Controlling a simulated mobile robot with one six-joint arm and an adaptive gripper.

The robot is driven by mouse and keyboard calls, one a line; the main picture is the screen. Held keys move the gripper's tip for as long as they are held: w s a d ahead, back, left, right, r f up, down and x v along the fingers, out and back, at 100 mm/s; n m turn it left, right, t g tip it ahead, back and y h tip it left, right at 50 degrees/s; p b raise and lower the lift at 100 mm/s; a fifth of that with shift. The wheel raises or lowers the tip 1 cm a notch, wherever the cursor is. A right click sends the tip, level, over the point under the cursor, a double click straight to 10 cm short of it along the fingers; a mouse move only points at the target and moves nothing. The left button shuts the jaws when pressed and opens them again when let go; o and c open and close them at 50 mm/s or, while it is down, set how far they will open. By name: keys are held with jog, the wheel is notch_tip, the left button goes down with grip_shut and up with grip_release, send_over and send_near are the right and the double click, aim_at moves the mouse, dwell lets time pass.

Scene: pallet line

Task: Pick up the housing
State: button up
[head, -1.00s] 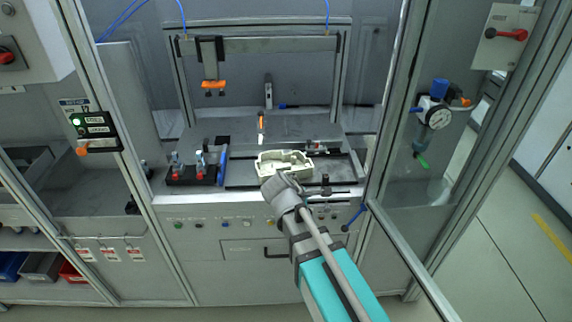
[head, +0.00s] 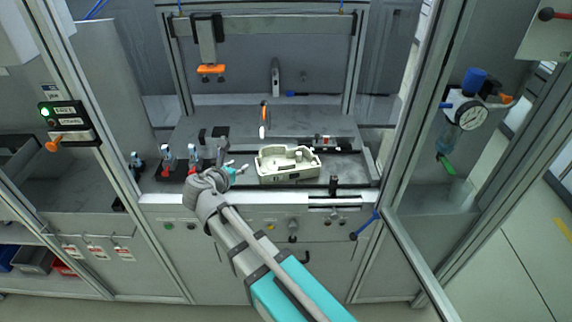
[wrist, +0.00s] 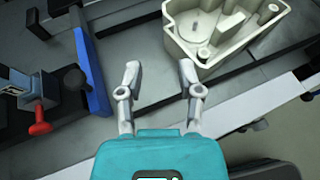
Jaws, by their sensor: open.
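The housing (head: 288,166) is a cream, open-topped box with inner walls and a rounded boss. It sits on the dark fixture plate in the middle of the workbench, and it also shows at the top right of the wrist view (wrist: 200,56). My gripper (head: 238,168) is left of the housing in the head view. In the wrist view its two grey fingers (wrist: 158,72) are spread apart with nothing between them. The right finger's tip is close to the housing's near left corner; I cannot tell whether they touch.
Red-handled toggle clamps (head: 193,158) stand left of my gripper, beside a blue bar (wrist: 90,72). An orange-tipped clamp (head: 211,70) hangs from the overhead frame. The cell door frame (head: 408,150) is at right.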

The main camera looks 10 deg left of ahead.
aim_at(275, 164)
jog(key=shift+w, duration=0.1)
jog(key=b+x, duration=0.3)
jog(key=x, duration=0.4)
jog(key=shift+w+d+f, duration=0.1)
jog(key=shift+w+f, duration=0.1)
jog(key=shift+w, duration=0.1)
jog(key=shift+w+d+f, duration=0.1)
jog(key=shift+w, duration=0.3)
jog(key=shift+d+r+b+x, duration=0.15)
jog(key=shift+b+x, duration=0.3)
jog(key=shift+x, duration=0.85)
jog(key=shift+d+r+b+x, duration=0.1)
jog(key=shift+b+x, duration=0.35)
jog(key=shift+x, duration=0.8)
grip_shut()
